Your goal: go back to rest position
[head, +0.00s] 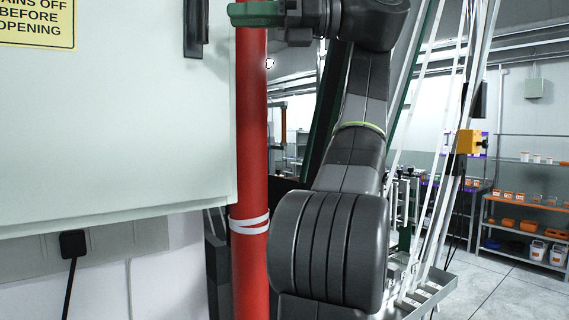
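My gripper (255,13) is at the top of the head view, at the end of my raised grey and black arm. Its green finger part points left and overlaps the red vertical pipe in the picture. I cannot tell whether it touches the pipe. The fingers are seen from the side, so the gap between them is hidden. I see nothing held in it.
A pale cabinet (110,130) with a dark handle (194,30) and yellow warning sign (38,22) stands at left. The red pipe (252,150) runs beside it. White straps (425,200) hang right of my arm. Shelves (520,215) stand at far right beyond open floor (500,295).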

